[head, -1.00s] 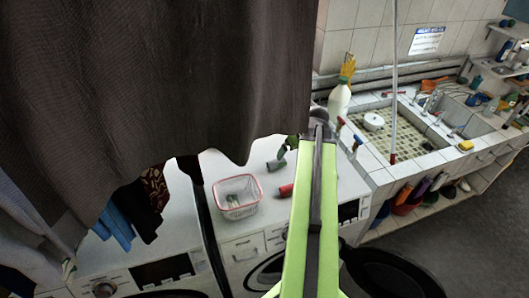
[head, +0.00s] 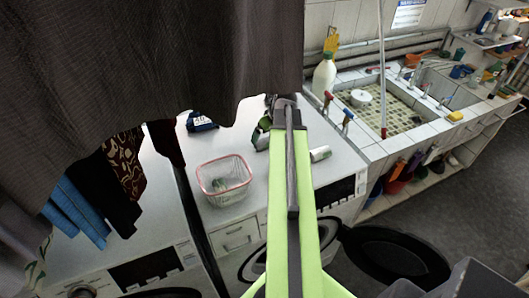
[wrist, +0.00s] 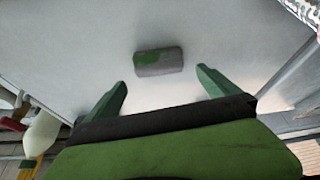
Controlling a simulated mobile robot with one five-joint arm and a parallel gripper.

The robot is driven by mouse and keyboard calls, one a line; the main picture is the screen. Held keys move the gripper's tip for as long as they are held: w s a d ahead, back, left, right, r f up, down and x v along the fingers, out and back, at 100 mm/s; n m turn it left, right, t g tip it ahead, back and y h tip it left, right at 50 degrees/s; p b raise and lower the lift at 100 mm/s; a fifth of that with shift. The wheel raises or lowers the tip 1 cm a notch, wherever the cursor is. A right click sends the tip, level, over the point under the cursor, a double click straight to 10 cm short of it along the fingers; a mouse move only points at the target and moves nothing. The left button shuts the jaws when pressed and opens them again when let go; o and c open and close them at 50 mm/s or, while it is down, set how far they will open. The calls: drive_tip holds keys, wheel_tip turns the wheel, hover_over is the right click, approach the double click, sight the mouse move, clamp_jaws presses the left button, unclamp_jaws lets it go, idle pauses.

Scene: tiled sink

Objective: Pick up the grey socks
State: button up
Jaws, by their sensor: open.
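In the wrist view a short grey roll with a green patch (wrist: 158,62), which looks like rolled socks, lies on a white surface. It is just beyond the fingertips and centred between them, apart from both. My gripper (wrist: 162,79) is open and empty. In the head view my gripper (head: 264,127) is at the far end of my green arm, over the white machine top. A light grey roll (head: 320,153) lies right of my arm; I cannot tell whether it is the roll in the wrist view. My arm hides part of the machine top.
A red-rimmed clear basket (head: 228,194) stands left of my arm. A dark blue item (head: 200,122) lies behind it. Dark cloth (head: 150,60) hangs at upper left. A white bottle (head: 324,72) and tiled sink (head: 350,126) are at the right. An open machine door (head: 395,250) sticks out below.

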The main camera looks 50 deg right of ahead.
sight(265, 139)
drive_tip(key=shift+w+f, duration=0.25)
drive_tip(key=shift+f, duration=0.45)
drive_tip(key=shift+r, duration=0.15)
drive_tip(key=b+x, duration=0.5)
drive_tip(key=shift+s+f, duration=0.3)
drive_tip(key=shift+r, duration=0.15)
drive_tip(key=c, duration=1.3)
